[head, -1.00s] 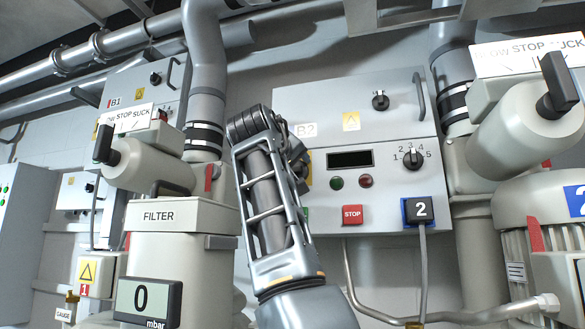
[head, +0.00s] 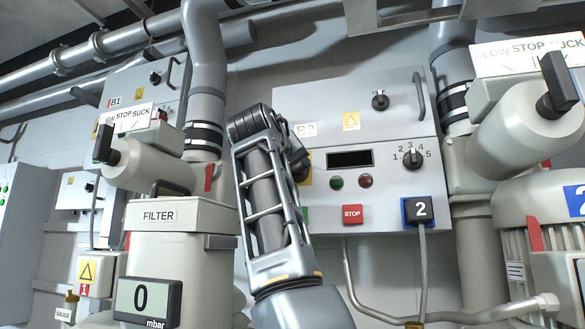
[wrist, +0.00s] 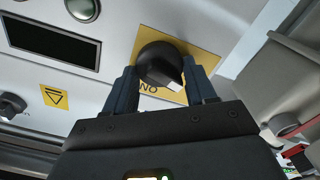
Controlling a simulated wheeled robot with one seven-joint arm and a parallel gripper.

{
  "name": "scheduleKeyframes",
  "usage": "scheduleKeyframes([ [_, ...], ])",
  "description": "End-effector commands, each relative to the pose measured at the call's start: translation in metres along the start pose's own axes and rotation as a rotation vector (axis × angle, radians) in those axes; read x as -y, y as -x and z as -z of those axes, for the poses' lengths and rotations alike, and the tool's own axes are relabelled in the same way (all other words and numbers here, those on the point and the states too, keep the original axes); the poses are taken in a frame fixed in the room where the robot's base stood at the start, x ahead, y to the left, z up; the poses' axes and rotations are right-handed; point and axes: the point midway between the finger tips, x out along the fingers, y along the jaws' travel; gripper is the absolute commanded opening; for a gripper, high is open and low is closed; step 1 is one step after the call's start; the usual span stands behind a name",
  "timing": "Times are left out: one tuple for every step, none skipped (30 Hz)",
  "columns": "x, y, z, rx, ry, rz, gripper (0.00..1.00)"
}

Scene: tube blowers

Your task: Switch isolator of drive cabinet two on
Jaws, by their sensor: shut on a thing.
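The drive cabinet B2 (head: 400,120) hangs on the wall in the middle of the head view. Its isolator is a round black knob (wrist: 158,58) with a light mark on a yellow plate (wrist: 208,62), seen in the wrist view. Letters that look like an upside-down "ON" show beside the knob. My gripper (wrist: 163,84) has one finger on each side of the knob and is shut on it.
The filter housing (head: 165,240) stands left of my arm. A pipe and valve body (head: 525,125) stand at right.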

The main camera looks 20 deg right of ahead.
Motion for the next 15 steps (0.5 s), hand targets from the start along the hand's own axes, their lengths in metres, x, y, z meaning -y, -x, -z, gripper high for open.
scheduleKeyframes([
  [0.0007, 0.0004, 0.0002, -0.001, -0.042, 0.002, 0.25],
  [0.0007, 0.0005, 0.0003, -0.001, -0.070, 0.002, 0.25],
  [0.0006, 0.0006, 0.0004, -0.001, -0.107, 0.002, 0.25],
  [0.0007, 0.0007, 0.0004, -0.001, -0.136, 0.002, 0.25],
  [0.0006, 0.0008, 0.0004, -0.001, -0.165, 0.003, 0.25],
  [0.0005, 0.0008, 0.0003, 0.000, -0.203, 0.003, 0.25],
  [0.0003, 0.0007, 0.0002, 0.000, -0.232, 0.003, 0.25],
  [0.0002, 0.0007, 0.0001, 0.000, -0.261, 0.002, 0.25],
  [0.0000, 0.0007, 0.0000, 0.000, -0.299, 0.002, 0.25],
  [-0.0001, 0.0007, 0.0000, 0.000, -0.328, 0.002, 0.25],
  [-0.0002, 0.0008, 0.0000, 0.000, -0.356, 0.002, 0.25],
  [-0.0004, 0.0007, 0.0000, 0.000, -0.394, 0.002, 0.25],
  [-0.0005, 0.0007, -0.0001, 0.000, -0.423, 0.002, 0.25],
  [-0.0006, 0.0006, -0.0001, 0.000, -0.451, 0.002, 0.25],
  [-0.0007, 0.0005, -0.0002, 0.000, -0.490, 0.003, 0.25],
])
